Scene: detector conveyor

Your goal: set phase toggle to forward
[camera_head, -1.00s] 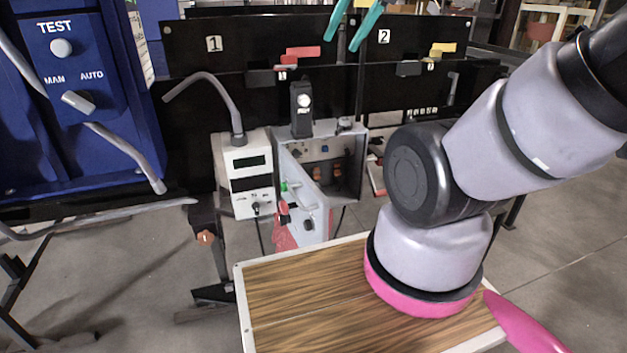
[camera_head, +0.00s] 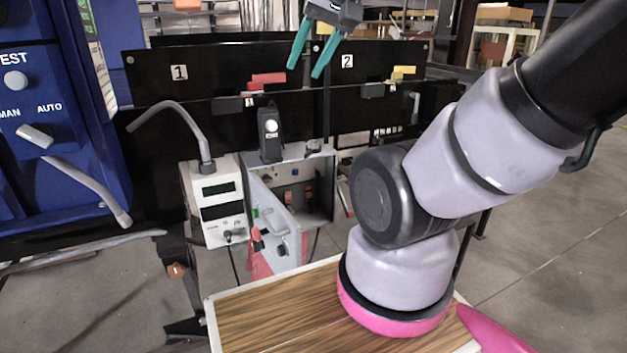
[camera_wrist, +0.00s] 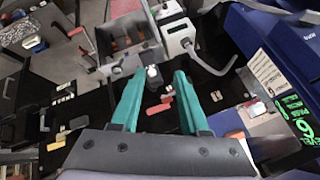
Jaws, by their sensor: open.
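My gripper (camera_head: 304,72) is open and empty, with two teal fingers pointing down at the top of the head view. In the wrist view its fingers (camera_wrist: 160,72) stand apart. I cannot read a phase label on any control. A white instrument (camera_head: 215,205) with a dark display has small controls low on its front; it also shows in the wrist view (camera_wrist: 176,33). Beside it is an open grey box (camera_head: 318,206) with orange switches (camera_head: 308,191) inside and knobs on its swung-out panel (camera_head: 273,222). In the picture, my gripper is above both, touching neither.
A blue panel (camera_head: 60,110) with a knob and handle stands at the left. A bent grey tube (camera_head: 180,108) rises from the white instrument. A black board (camera_head: 230,75) with signs 1 and 2 runs behind. A wood-topped table (camera_head: 270,320) is in front.

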